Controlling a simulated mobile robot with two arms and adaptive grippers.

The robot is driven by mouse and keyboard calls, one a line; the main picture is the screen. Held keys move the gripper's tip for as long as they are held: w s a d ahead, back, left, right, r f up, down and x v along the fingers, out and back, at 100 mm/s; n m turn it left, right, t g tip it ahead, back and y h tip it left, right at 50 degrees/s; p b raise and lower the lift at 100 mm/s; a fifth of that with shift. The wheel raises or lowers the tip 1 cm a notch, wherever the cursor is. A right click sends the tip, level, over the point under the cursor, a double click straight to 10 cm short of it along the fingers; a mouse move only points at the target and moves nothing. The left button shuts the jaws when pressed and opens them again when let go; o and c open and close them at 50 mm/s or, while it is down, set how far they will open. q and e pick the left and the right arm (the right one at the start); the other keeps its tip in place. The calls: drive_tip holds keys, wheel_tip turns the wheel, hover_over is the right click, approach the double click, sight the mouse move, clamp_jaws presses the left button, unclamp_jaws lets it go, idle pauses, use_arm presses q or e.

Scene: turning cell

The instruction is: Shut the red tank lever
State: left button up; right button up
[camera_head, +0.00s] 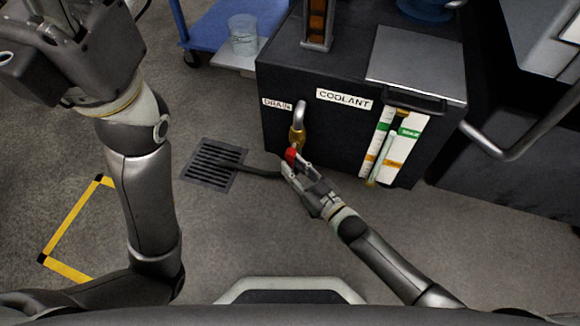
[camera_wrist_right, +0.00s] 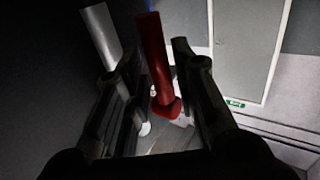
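The red tank lever (camera_head: 291,155) is on a brass valve (camera_head: 297,136) below a grey pipe, on the front of the dark coolant tank (camera_head: 330,135), near the DRAIN label (camera_head: 277,103). My right gripper (camera_head: 296,166) is at the lever. In the right wrist view, the red lever (camera_wrist_right: 155,60) stands between the two fingers of my right gripper (camera_wrist_right: 155,72), with a gap visible on each side. That gripper looks open around it. My left arm is raised at the left, its hand (camera_head: 75,50) cut by the top edge; its fingers cannot be made out.
A floor drain grate (camera_head: 214,164) with a dark hose lies left of the tank. A level gauge (camera_head: 395,145) is on the tank's front. A blue cart (camera_head: 215,25) and a clear beaker (camera_head: 243,36) stand behind. A bent metal handle (camera_head: 515,150) is at right.

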drive_tip(key=shift+x, duration=1)
clamp_jaws()
